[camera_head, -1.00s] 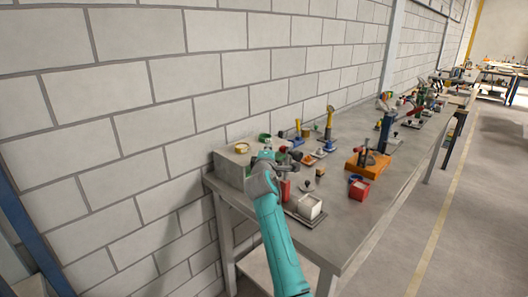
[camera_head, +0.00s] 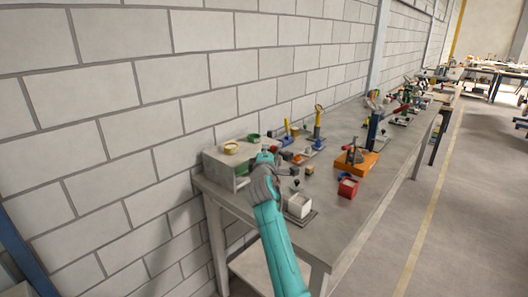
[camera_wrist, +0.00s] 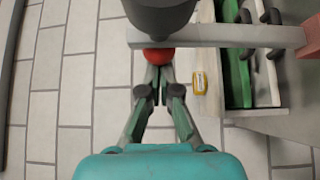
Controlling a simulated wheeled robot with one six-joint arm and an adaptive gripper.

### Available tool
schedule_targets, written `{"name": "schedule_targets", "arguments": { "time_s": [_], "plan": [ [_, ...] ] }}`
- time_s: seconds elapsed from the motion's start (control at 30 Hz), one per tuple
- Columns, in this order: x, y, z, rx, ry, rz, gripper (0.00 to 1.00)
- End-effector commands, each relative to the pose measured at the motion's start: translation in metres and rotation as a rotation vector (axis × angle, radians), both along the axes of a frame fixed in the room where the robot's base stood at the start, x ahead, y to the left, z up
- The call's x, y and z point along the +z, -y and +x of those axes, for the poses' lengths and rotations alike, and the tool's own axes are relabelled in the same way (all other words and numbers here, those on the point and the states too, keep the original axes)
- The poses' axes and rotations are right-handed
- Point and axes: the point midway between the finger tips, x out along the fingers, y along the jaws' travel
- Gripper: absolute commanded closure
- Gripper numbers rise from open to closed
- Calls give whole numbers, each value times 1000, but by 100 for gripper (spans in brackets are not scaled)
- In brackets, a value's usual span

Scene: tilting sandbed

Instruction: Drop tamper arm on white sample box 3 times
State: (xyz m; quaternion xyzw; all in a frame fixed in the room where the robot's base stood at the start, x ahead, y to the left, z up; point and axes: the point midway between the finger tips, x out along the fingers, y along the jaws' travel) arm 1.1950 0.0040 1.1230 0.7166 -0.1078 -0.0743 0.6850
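The white sample box (camera_head: 299,207) is an open white cube on a dark plate near the front edge of the bench. My gripper (camera_head: 268,160) is at the bench's near end, just left of and beyond the box. In the wrist view, the tamper arm is a grey bar (camera_wrist: 240,36) with a dark cylinder (camera_wrist: 160,14) over a red knob (camera_wrist: 157,57). My gripper's fingertips (camera_wrist: 158,78) are close together at the red knob. Whether they pinch it is hidden. A reddish block (camera_wrist: 311,38) is at the bar's right end.
A red box (camera_head: 347,188) and an orange fixture (camera_head: 357,164) stand to the right. Bare bench top (camera_head: 325,222) lies right of the white box.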

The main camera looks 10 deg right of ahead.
Motion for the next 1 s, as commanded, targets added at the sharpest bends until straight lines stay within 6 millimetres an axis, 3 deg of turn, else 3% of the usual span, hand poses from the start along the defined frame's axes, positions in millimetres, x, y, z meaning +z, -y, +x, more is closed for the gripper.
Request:
{"name": "schedule_targets", "arguments": {
  "time_s": [0.6, 1.0],
  "plan": [
    [-1, 27, -37, -1, 54, 40, 100],
    [-3, 32, -44, 0, 54, 39, 100]
  ]
}}
